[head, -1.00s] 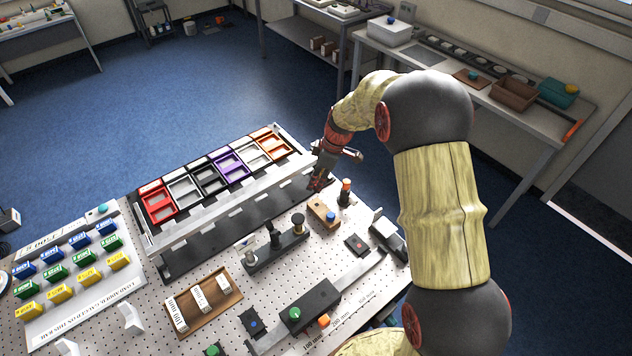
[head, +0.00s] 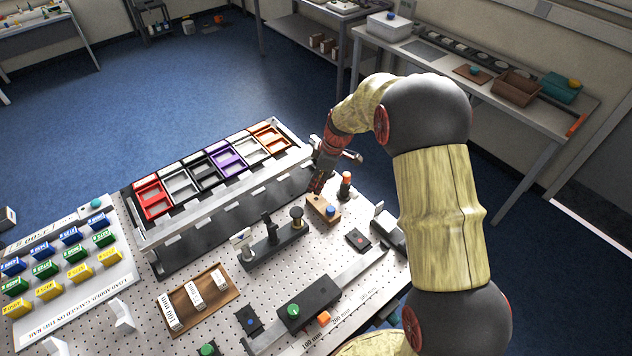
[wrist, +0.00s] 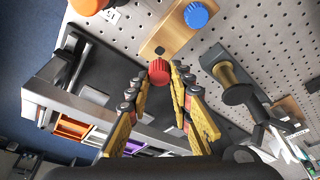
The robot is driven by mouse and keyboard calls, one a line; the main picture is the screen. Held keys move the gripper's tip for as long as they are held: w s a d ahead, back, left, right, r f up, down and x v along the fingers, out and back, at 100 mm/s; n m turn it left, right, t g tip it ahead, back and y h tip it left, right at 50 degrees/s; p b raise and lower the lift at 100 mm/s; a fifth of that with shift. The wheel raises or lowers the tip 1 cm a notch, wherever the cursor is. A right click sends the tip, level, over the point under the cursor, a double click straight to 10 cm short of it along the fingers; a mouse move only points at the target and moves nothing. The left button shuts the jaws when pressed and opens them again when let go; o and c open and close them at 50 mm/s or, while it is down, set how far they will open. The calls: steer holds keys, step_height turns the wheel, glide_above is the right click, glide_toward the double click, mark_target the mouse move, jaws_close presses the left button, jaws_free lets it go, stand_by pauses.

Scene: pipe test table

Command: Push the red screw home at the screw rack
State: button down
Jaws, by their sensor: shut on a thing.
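The red screw (wrist: 159,72) shows its ribbed red head between the fingertips of my gripper (wrist: 160,82) in the wrist view. The fingers are shut on it. The screw rack appears to be the small wooden block (wrist: 165,38), with a blue screw (wrist: 196,15) standing at its other end. The red screw is at or just over the near end of the block; its shank is hidden, so I cannot tell how deep it sits. In the head view my gripper (head: 318,190) points down at the left end of the block (head: 313,203), and the blue screw (head: 331,211) is visible.
An orange-topped black post (head: 346,182) stands close behind the block. A dark stand with several posts (head: 272,250) is to the left. Coloured bins (head: 210,172) stand on a raised rack farther left. A black box with a green knob (head: 305,302) lies in front.

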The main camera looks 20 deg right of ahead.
steer(key=shift+f, duration=0.5)
steer(key=shift+b, duration=0.75)
stand_by(0.3)
steer(key=shift+f+b, duration=1.55)
steer(key=shift+f, duration=0.15)
stand_by(0.4)
steer(key=c, duration=1.5)
jaws_free()
steer(key=shift+r, duration=0.15)
